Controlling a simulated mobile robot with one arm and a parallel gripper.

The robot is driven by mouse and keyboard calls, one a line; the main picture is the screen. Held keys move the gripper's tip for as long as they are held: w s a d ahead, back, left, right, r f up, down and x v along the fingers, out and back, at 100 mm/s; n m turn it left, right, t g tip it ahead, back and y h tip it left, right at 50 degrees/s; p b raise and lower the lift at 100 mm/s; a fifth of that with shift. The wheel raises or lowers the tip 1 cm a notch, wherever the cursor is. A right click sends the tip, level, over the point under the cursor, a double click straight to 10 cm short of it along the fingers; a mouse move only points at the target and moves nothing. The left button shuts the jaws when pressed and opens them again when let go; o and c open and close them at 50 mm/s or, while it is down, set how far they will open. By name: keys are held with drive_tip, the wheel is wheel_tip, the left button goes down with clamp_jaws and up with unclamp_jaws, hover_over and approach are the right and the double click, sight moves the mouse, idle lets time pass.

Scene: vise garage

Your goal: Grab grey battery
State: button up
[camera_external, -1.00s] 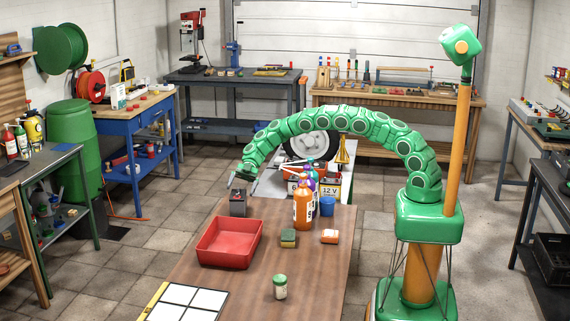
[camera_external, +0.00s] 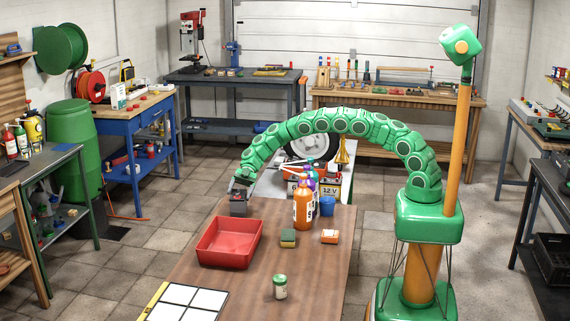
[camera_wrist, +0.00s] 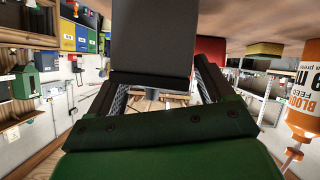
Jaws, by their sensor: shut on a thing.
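The grey battery (camera_external: 238,209) is a small dark grey block at the far left corner of the brown table (camera_external: 262,285). My gripper (camera_external: 241,184) is on top of it, with its fingers reaching down around its upper part. In the wrist view the battery (camera_wrist: 151,40) is a large dark block held between the two fingers of my gripper (camera_wrist: 158,88). The gripper is shut on it. The fingers hide part of the battery's top in the outside view. I cannot tell whether its underside touches the table.
A red tray (camera_external: 228,243) stands just in front of the battery. An orange bottle (camera_external: 303,210), other bottles and a blue cup (camera_external: 327,206) stand to the right. The table's right front is clear.

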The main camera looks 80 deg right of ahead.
drive_tip(key=shift+c, duration=1)
